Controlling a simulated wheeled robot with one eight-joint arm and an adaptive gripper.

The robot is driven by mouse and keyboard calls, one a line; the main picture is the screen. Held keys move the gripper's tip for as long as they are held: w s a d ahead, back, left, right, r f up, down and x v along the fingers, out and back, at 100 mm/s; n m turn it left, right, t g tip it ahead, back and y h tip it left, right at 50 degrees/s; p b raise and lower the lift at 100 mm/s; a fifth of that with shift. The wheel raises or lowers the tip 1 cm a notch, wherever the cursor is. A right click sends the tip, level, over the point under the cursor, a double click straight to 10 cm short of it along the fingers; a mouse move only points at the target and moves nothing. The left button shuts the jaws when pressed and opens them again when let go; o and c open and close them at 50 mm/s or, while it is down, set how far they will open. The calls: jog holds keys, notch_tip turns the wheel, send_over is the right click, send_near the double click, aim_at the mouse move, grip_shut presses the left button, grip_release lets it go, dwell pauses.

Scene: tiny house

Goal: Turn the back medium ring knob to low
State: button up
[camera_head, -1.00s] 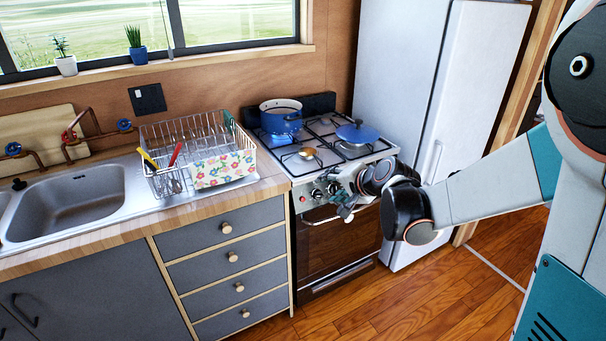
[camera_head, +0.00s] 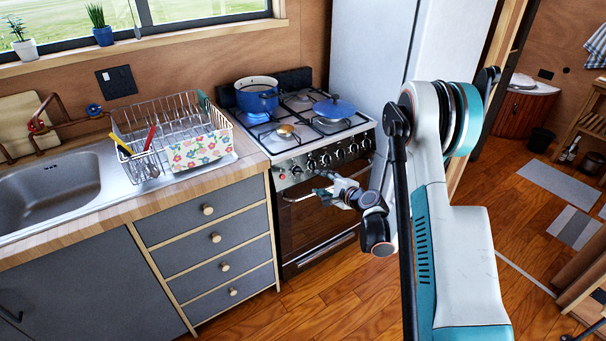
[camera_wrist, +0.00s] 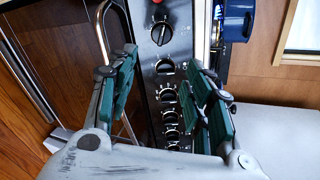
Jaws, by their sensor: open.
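The stove (camera_head: 320,205) has a row of several black knobs (camera_head: 325,159) along its front panel. The wrist view shows these knobs (camera_wrist: 162,33) close up, running down the panel, with white pointer marks on some. Which knob belongs to the back medium ring cannot be read from the labels. The right finger hides part of the panel.
A blue pot (camera_head: 257,97) stands on the back left ring, with a blue flame at it. A blue lid (camera_head: 334,108) and a brass-coloured item (camera_head: 285,130) are on the hob. The oven handle (camera_head: 310,192) juts out below the knobs. A dish rack (camera_head: 175,135) stands left.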

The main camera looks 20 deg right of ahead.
aim_at(298, 172)
jog(key=b+x, duration=0.4)
jog(key=x, duration=0.9)
jog(key=shift+w, duration=0.25)
jog(key=shift+a+f, duration=0.1)
jog(key=shift+a, duration=0.05)
jog(key=shift+c, duration=0.2)
jog(key=c, duration=0.9)
